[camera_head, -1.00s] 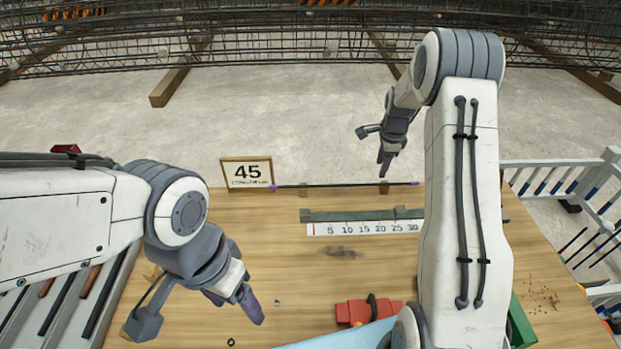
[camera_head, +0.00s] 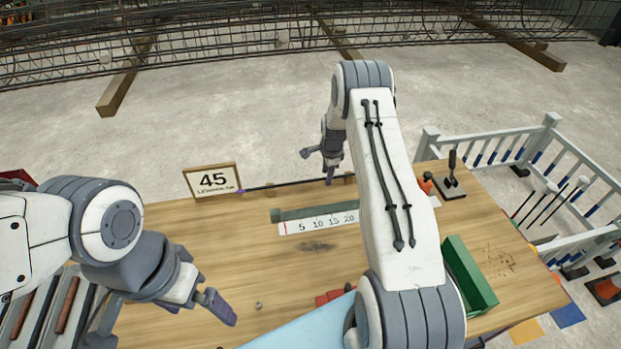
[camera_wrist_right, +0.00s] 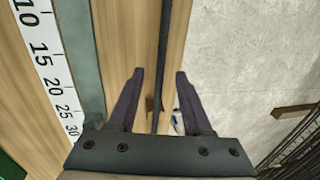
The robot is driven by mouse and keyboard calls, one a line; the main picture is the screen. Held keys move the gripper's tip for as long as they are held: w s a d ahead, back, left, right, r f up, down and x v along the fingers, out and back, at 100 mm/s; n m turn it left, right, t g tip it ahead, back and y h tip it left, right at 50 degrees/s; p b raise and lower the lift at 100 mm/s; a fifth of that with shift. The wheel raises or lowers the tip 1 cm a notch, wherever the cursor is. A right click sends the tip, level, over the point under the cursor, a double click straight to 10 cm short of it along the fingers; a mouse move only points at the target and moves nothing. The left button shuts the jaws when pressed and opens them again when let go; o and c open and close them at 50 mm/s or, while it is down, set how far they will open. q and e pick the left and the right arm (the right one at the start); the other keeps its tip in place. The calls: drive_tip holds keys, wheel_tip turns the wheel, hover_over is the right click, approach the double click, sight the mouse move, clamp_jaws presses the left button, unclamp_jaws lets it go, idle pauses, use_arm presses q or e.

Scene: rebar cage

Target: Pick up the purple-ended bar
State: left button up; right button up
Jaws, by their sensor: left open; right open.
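The thin dark bar (camera_head: 290,184) lies across small wooden blocks along the back edge of the table. Its left end shows purple (camera_head: 240,191); its right end is hidden behind my right arm in the head view. My right gripper (camera_head: 329,180) is open and points down at the bar, left of the right wooden block. In the right wrist view, the bar (camera_wrist_right: 164,45) runs between the two spread fingers of my right gripper (camera_wrist_right: 160,73), apart from both at the tips. My left gripper (camera_head: 222,308) is open and empty above the table's front left.
A ruler strip (camera_head: 315,223) with a grey-green rail (camera_head: 300,212) lies in front of the bar. A green box (camera_head: 472,275) and a stand with a black handle (camera_head: 450,185) are at right. The table's middle left is clear.

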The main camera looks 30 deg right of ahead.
drive_tip(key=shift+f, duration=0.2)
clamp_jaws()
drive_tip(key=shift+w+r, duration=0.1)
idle(1.2)
